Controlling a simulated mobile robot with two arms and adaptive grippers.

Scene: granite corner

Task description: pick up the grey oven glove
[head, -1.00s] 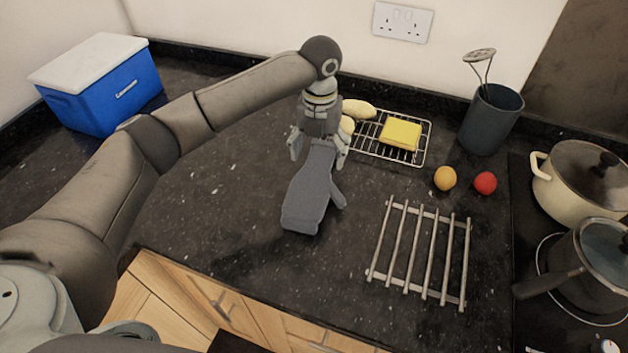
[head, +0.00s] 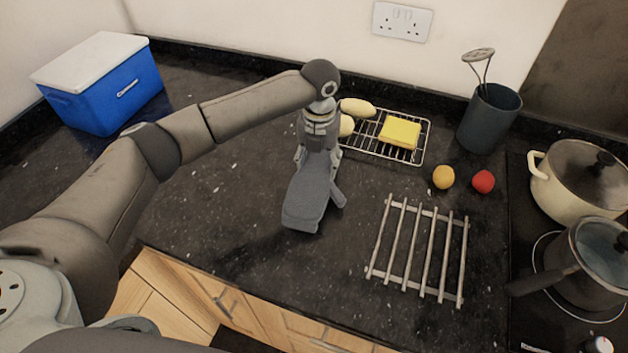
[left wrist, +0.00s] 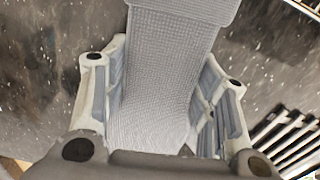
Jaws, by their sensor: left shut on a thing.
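The grey oven glove (head: 308,200) lies on the dark granite worktop in the middle of the head view, its thumb pointing to the lower right. My left gripper (head: 318,160) is over its upper end and shut on it. In the left wrist view the glove's woven grey fabric (left wrist: 165,75) runs between the two fingers of the left gripper (left wrist: 163,105). The head view does not clearly show whether the glove is lifted off the worktop. My right gripper is not in view.
A metal trivet (head: 424,248) lies right of the glove. Behind are a wire rack (head: 414,155) with a yellow sponge (head: 400,132), an orange fruit (head: 443,177), a red one (head: 483,181) and a utensil pot (head: 488,118). Pans stand at right; a blue cooler (head: 105,88) at back left.

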